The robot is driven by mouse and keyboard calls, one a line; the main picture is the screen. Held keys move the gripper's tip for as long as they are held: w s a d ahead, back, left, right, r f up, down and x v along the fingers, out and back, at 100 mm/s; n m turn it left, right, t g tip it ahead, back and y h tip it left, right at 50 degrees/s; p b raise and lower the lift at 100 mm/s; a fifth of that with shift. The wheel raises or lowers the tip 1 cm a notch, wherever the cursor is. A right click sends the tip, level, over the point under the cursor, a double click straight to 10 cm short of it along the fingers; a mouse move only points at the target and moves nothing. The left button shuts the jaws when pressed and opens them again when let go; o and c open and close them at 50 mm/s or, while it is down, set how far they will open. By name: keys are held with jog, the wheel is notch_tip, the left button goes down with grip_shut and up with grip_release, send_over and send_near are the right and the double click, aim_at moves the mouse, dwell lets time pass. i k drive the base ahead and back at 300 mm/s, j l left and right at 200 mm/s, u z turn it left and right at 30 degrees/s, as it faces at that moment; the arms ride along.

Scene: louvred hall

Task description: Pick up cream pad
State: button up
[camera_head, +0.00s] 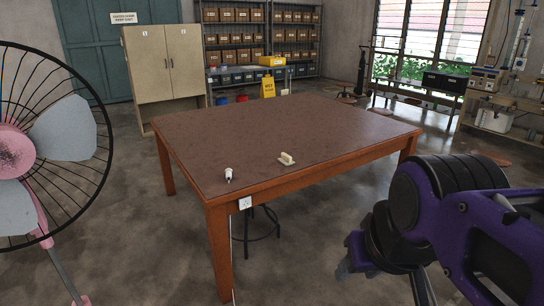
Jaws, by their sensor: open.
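My gripper (383,284) is at the lower right, on my purple and black arm, in front of the table and apart from the cream object. It points downward and is open, with nothing seen between its fingers. Part of it is cut off by the lower edge of the picture.
A small white item (228,173) stands near the table's front left corner, above an outlet (245,203) with a hanging cord. A pink fan (40,150) stands close at left. A stool (262,225) is under the table. Open floor lies behind the table.

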aim_at(287, 160)
jog(key=u, duration=1.35)
jog(key=z, duration=1.35)
jog(key=i+l+u, duration=0.15)
jog(key=i+l, duration=0.15)
jog(key=i, duration=0.35)
jog(key=i+l+u, duration=0.1)
jog(key=i+l, duration=0.25)
jog(key=i, duration=0.3)
jog(key=i+l+u, duration=0.15)
jog(key=i+l, duration=0.25)
jog(key=i, duration=0.2)
jog(key=i+l+u, duration=0.1)
jog(key=i+l, duration=0.4)
jog(key=i, duration=0.1)
